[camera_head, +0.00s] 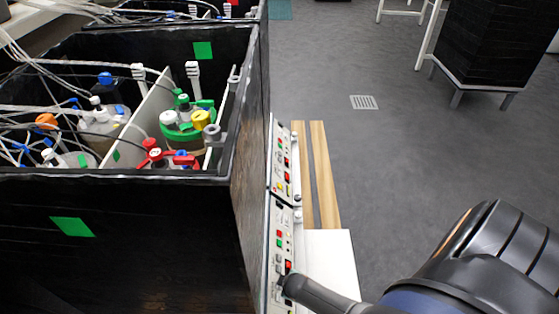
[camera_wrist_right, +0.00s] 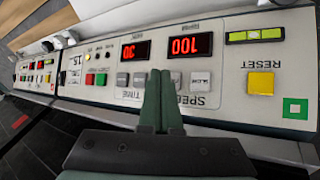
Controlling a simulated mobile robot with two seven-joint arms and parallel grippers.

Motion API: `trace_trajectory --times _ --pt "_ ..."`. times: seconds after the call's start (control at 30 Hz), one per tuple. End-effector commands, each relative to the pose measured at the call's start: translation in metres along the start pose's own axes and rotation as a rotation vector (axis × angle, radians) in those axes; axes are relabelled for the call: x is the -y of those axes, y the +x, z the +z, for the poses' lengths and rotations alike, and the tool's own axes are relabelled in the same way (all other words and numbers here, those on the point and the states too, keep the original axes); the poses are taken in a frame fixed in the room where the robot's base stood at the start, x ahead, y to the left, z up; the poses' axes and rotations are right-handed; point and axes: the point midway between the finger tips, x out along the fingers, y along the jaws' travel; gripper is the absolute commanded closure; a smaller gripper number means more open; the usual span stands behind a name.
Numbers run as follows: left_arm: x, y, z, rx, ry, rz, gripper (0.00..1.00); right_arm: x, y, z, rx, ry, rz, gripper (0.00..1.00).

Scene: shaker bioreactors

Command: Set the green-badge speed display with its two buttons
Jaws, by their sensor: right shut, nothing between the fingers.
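The control panel (camera_wrist_right: 228,60) appears upside down in the right wrist view. A green square badge (camera_wrist_right: 295,108) is on its right end. The red speed display (camera_wrist_right: 190,45) seems to read 100, above the SPEED label. Two grey buttons lie between them, one (camera_wrist_right: 201,80) clear and one partly behind my fingers. My right gripper (camera_wrist_right: 163,76) is shut and empty, its tips over the panel at the left speed button. I cannot tell whether they touch it. In the head view the right gripper (camera_head: 287,284) reaches the near panel (camera_head: 272,240). My left gripper is not in view.
A second display (camera_wrist_right: 136,50) seems to read 30, above grey time buttons (camera_wrist_right: 122,80). A yellow RESET button (camera_wrist_right: 261,82) is to the right. Another panel (camera_head: 279,160) adjoins farther back. A black box (camera_head: 130,235) with bottles stands left. Grey floor (camera_head: 400,150) is open to the right.

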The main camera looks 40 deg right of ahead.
Motion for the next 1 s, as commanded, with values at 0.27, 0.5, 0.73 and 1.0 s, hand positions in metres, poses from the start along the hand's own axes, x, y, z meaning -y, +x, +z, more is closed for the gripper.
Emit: trace_trajectory --times 0.27,0.5,0.73,1.0 --pt "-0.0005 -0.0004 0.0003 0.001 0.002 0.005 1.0 0.0001 0.0 0.0 0.0 0.0 0.0 1.0" --pt "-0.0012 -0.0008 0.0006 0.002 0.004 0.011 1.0 0.0002 0.0 -0.0001 0.0 0.0 0.0 1.0" --pt "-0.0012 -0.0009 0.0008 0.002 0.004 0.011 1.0 0.0001 0.0 -0.0001 0.0 0.0 0.0 1.0" --pt "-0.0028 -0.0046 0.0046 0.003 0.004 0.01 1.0 0.004 0.0053 -0.003 -0.001 0.001 -0.001 1.0"
